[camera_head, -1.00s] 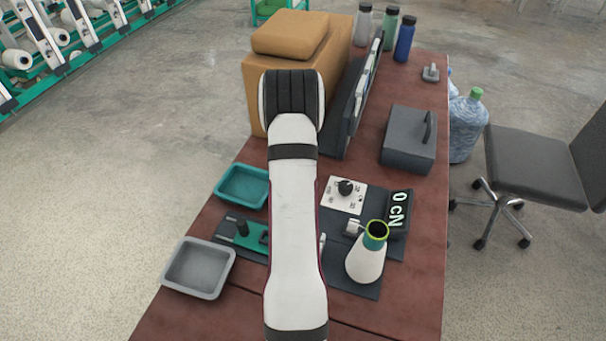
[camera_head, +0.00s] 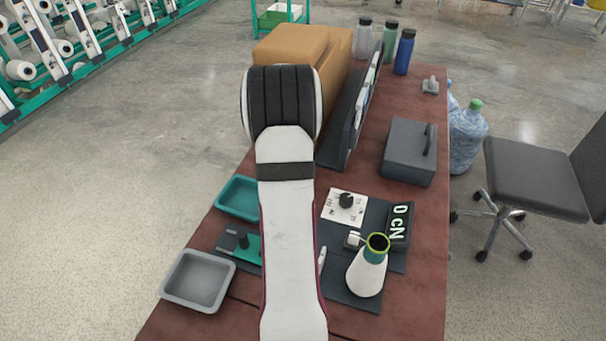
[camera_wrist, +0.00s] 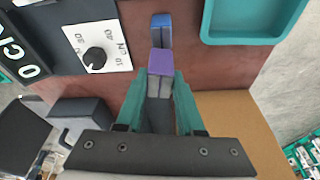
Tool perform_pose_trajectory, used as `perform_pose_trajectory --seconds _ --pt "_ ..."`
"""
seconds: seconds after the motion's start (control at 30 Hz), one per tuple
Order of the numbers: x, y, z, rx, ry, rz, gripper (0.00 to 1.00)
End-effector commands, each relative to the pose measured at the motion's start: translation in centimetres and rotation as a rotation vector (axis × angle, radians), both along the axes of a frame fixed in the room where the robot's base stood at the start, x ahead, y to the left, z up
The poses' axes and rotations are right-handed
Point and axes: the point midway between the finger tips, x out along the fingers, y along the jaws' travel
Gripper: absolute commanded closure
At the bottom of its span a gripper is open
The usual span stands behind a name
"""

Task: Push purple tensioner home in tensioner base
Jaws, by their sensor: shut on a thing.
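In the wrist view, my gripper (camera_wrist: 161,88) has teal fingers closed on a grey piece with a purple top, the purple tensioner (camera_wrist: 168,60). A similar piece with a blue top (camera_wrist: 161,22) is just beyond it, over the red-brown table. I cannot tell whether the purple tensioner touches the table. In the head view, my arm hides the gripper and the tensioner. A teal fixture with a black knob (camera_head: 246,246) sits on a dark plate left of my arm. It may be the tensioner base, but part of it is hidden.
A teal tray (camera_head: 239,212) and a grey tray (camera_head: 171,280) lie left of my arm. Right of it are a dial panel (camera_head: 345,207), a "0 cN" display (camera_head: 399,225) and a white cone (camera_head: 366,275). A tan block (camera_head: 330,70) and grey box (camera_head: 408,153) stand farther back.

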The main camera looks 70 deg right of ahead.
Motion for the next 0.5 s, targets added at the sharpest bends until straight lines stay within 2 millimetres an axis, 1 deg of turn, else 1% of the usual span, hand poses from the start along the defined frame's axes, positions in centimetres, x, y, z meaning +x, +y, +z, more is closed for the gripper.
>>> perform_pose_trajectory --seconds 0.03,0.07,0.17,0.2,0.27,0.3,0.4,0.5 --pt "0.0 1.4 0.3 0.000 0.002 -0.085 1.00" --pt "-0.2 2.5 0.4 0.000 0.003 -0.159 1.00" --pt "-0.9 6.3 0.9 -0.001 0.003 -0.448 1.00" --pt "-1.4 8.1 1.0 0.000 0.004 -0.576 1.00" --pt "-2.1 10.6 1.4 -0.001 0.003 -0.770 1.00" --pt "-2.7 12.2 1.5 -0.001 0.003 -0.894 1.00" --pt "-4.0 15.5 1.9 -0.001 0.002 -1.154 1.00" --pt "-4.9 17.4 2.1 -0.001 0.001 -1.313 1.00"
